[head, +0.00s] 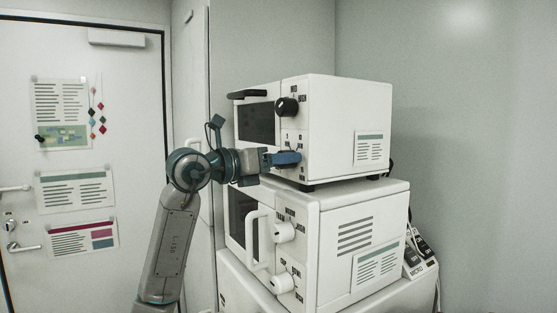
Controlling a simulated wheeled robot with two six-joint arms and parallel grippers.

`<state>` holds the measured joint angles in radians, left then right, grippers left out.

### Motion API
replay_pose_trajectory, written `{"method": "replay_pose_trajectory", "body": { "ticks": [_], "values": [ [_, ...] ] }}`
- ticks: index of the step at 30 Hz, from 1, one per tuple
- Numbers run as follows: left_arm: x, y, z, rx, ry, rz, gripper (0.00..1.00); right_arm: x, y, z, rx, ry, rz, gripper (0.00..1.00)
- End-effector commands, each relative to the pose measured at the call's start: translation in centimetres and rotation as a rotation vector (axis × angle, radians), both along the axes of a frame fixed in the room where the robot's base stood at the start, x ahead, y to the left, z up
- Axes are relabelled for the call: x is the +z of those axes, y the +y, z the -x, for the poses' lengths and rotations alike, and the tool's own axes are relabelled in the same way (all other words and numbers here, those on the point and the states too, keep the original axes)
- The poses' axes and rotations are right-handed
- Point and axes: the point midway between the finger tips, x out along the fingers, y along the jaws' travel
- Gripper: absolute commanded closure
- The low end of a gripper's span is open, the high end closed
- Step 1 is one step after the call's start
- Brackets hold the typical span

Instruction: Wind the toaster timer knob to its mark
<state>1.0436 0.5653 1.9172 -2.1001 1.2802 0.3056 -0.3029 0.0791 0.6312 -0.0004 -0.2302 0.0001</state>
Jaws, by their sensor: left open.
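The toaster (345,125) looks to be the white upper appliance, with a dark window and a dark door handle. A black knob (287,106) shows high on its front panel, with printed marks around it. My left gripper (292,159) is at the lower part of that panel, its blue fingers pointing at the panel. It is open. The fingers cover the lower dial area, where only some printed marks show. Any knob there is hidden, so I cannot tell whether the fingers touch or surround it. My right gripper is not in view.
A second white appliance (360,215) with a white handle (258,240) and white knobs (283,232) stands directly below, on a pale cabinet (233,290). A power strip (420,252) is at its right. A door with posted papers (62,114) is at the left.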

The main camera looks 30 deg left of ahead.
Motion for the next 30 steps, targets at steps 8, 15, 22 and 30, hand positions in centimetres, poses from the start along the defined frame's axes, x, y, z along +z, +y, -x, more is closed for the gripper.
{"method": "replay_pose_trajectory", "body": {
  "ticks": [8,15,22,30],
  "values": [
    [-0.01,0.01,0.02,0.0,0.0,0.0,0.81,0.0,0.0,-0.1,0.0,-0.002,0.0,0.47],
    [0.06,0.02,0.01,0.0,-0.03,-0.053,0.92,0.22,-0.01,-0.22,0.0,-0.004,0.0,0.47],
    [0.04,0.01,0.0,-0.001,-0.184,-0.317,0.92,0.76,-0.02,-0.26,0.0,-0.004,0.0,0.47],
    [0.0,0.01,0.03,-0.001,-0.306,-0.523,0.92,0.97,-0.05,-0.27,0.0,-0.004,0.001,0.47]
  ]
}}
